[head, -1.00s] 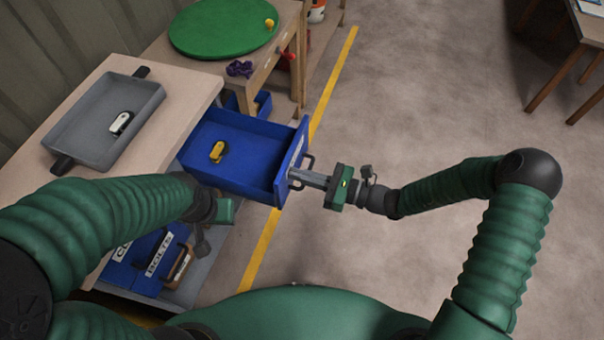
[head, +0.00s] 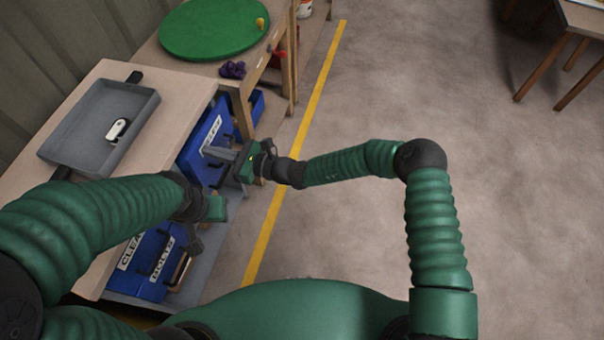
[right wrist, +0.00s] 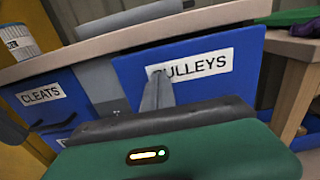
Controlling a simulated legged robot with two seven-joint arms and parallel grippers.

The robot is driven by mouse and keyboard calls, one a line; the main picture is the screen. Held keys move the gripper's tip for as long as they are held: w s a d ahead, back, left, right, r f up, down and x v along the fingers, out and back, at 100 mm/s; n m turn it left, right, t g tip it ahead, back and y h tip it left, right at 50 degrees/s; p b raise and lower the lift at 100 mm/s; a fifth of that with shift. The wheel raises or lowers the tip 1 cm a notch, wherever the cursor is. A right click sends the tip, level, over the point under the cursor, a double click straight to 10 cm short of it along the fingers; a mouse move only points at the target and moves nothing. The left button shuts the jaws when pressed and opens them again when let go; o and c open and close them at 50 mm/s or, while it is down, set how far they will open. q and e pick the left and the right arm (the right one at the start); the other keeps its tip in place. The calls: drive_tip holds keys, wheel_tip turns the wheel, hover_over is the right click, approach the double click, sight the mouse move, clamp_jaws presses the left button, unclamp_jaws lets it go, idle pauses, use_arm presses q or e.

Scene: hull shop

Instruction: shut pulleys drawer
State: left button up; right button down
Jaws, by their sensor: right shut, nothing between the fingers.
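The pulleys drawer (head: 207,141) is blue with a white label reading PULLEYS. Its front now stands at the bench edge and its inside is hidden under the top; I cannot tell if a small gap is left. In the right wrist view the drawer front (right wrist: 232,87) sits below the bench top. My right gripper (head: 212,153) is shut and empty, its fingertips at the label, seemingly touching the front. The fingers (right wrist: 158,92) cover the label's first letter. My left gripper (head: 208,222) is in front of the lower drawers; its fingers are unclear.
A grey tray (head: 68,153) with a white item lies on the bench top (head: 180,92). Lower blue drawers show CLEATS (right wrist: 45,95) and BOLTS labels. A second bench with a green disc (head: 212,25) stands behind.

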sight(200, 150)
drive_tip(key=x, duration=0.4)
drive_tip(key=shift+a+f+b, duration=0.1)
drive_tip(key=shift+a+b, duration=0.05)
drive_tip(key=shift+b, duration=0.15)
drive_tip(key=shift+a, duration=0.25)
drive_tip(key=shift+w+r, duration=0.15)
drive_tip(key=shift+r, duration=0.2)
